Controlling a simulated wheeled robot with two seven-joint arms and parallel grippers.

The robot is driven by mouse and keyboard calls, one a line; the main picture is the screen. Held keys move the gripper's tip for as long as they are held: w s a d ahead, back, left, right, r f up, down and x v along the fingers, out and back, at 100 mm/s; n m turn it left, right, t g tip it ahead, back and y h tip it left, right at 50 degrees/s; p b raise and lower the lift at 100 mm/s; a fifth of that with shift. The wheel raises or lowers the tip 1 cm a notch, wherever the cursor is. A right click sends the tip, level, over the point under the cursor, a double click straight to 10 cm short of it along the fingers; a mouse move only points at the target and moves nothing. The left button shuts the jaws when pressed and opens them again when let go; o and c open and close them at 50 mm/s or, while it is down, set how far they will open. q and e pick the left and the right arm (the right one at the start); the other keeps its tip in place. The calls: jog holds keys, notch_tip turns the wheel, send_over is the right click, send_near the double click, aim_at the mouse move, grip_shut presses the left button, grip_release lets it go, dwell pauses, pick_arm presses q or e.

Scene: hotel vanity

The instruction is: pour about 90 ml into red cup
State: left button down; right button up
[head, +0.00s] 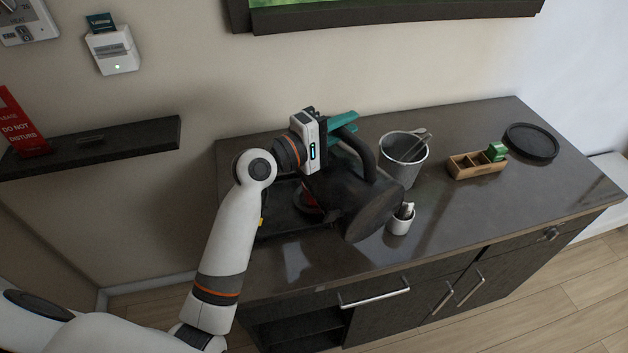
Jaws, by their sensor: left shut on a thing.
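My left gripper (345,128) is shut on the handle of a black kettle (345,198) above the counter. The kettle is strongly tilted: its round base faces the lower right and its top points left. A red cup (308,201) shows only as a small red patch at the kettle's left, close to its top end. The kettle and my arm hide most of the cup. The spout, any stream of liquid and the level in the cup cannot be seen. My right gripper is not in view.
A dark tray (285,219) lies at the counter's left. Right of the kettle stand a grey bucket (404,172) with tongs and a small white cup (400,226). A wooden box (478,168) and a round black tray (531,142) are farther right. The counter's front right (470,225) is clear.

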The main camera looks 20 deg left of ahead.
aim_at(365, 155)
pick_arm(q)
jog(key=shift+w+a+r, duration=0.15)
jog(key=shift+a+r, duration=0.1)
jog(key=shift+r, duration=0.05)
jog(key=shift+d, duration=0.15)
dwell(0.5)
jog(key=shift+w+a+r+n+p, duration=0.2)
jog(key=shift+w+a+n+p, duration=0.2)
jog(key=shift+a+n+p, duration=0.3)
dwell(1.0)
jog(key=s+d+m+b, duration=0.1)
jog(key=s+d+f+m+b, duration=0.1)
jog(key=d+b, duration=0.1)
jog(key=s+d+f+m+b, duration=0.1)
jog(key=shift+s+d+f+b, duration=0.15)
jog(key=shift+d+f+b, duration=0.05)
jog(key=shift+d+b, duration=0.1)
jog(key=shift+s+d+r, duration=0.1)
jog(key=shift+s+d, duration=0.05)
jog(key=shift+d, duration=0.1)
jog(key=shift+s+d+f+m+b, duration=0.35)
jog(key=shift+d+f+m+b, duration=0.05)
jog(key=shift+m+b, duration=0.15)
jog(key=shift+s+d+f+m+b, duration=0.1)
jog(key=shift+s+d+m+b, duration=0.25)
jog(key=shift+d, duration=0.25)
jog(key=shift+a, duration=0.1)
